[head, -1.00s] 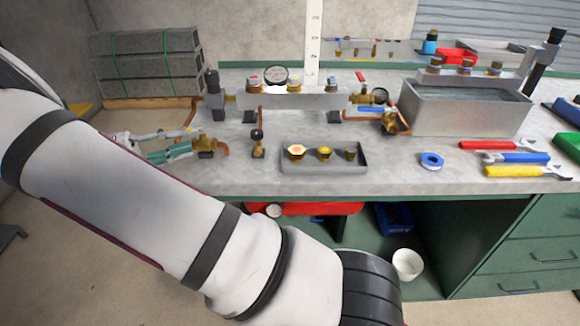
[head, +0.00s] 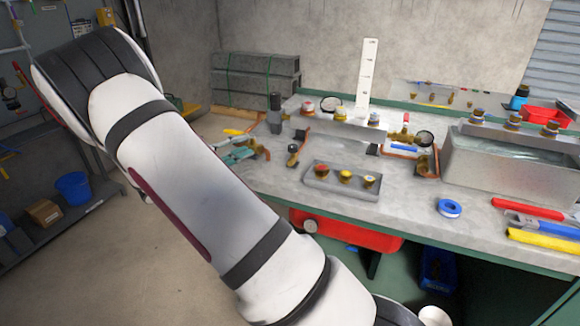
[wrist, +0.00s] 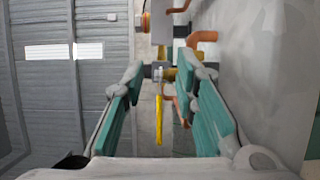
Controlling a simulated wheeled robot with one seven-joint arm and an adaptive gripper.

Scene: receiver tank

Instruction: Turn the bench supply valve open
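The bench supply valve looks to be the brass valve (wrist: 168,74) with a long yellow lever (wrist: 159,125), seen between my fingers in the wrist view. The lever points from the valve body back toward my palm. In the head view the yellow lever (head: 234,132) shows at the bench's left end, by copper pipe. My gripper (wrist: 160,76), with teal finger pads, is open. Its fingers lie on either side of the lever with gaps to both. My gripper (head: 237,157) is small in the head view, and its contact with the valve cannot be told there.
A copper pipe elbow (wrist: 204,37) lies near the right finger. On the bench stand a manifold block (head: 335,126), a grey tray (head: 318,181) of brass fittings, a blue tape roll (head: 449,208) and a metal water tank (head: 505,165). Concrete blocks (head: 255,82) stand behind.

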